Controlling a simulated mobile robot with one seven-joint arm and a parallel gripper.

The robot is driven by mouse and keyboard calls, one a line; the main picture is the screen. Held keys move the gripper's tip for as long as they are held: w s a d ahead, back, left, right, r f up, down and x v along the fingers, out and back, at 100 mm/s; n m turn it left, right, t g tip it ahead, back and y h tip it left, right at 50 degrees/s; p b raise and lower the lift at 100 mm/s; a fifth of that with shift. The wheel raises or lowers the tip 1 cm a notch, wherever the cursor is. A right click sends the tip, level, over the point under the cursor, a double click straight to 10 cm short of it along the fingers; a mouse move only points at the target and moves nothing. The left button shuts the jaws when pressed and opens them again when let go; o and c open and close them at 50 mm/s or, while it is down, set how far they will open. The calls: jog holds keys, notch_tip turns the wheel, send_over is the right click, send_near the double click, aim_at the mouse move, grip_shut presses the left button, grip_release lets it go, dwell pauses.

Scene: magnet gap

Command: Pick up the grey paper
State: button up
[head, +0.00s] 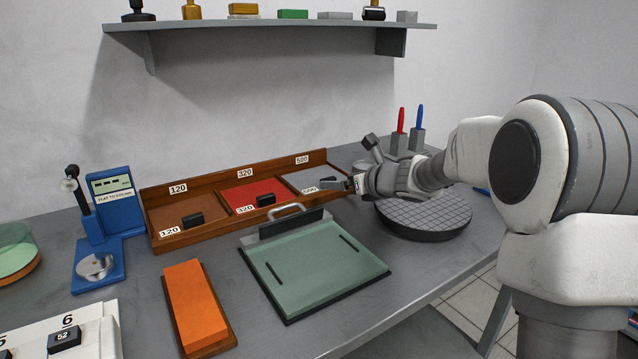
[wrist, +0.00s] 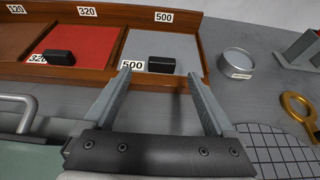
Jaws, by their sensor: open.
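The grey paper (wrist: 145,48) lies in the right compartment of the wooden tray (head: 210,232), the one labelled 500 in the wrist view. A black block (wrist: 160,65) rests on its front part, beside a small 500 tag. In the head view a strip of the grey paper (head: 303,178) shows, and my gripper covers part of that compartment. My gripper (wrist: 160,77) is open and empty, its two fingers apart and pointing at the tray's front edge near the black block. I cannot tell its height above the tray.
Red paper (head: 246,193) and brown paper (head: 180,213) with black blocks fill the other compartments. A green glass plate (head: 315,262) stands in front, an orange stone (head: 197,305) to its left. A round gridded disc (head: 425,215) lies right, below my arm. A small round tin (wrist: 237,62) is right of the tray.

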jog(key=shift+b+x, duration=0.45)
jog(key=shift+x, duration=2.3)
jog(key=shift+d+f, duration=0.1)
jog(key=shift+d, duration=0.05)
jog(key=c, duration=1.4)
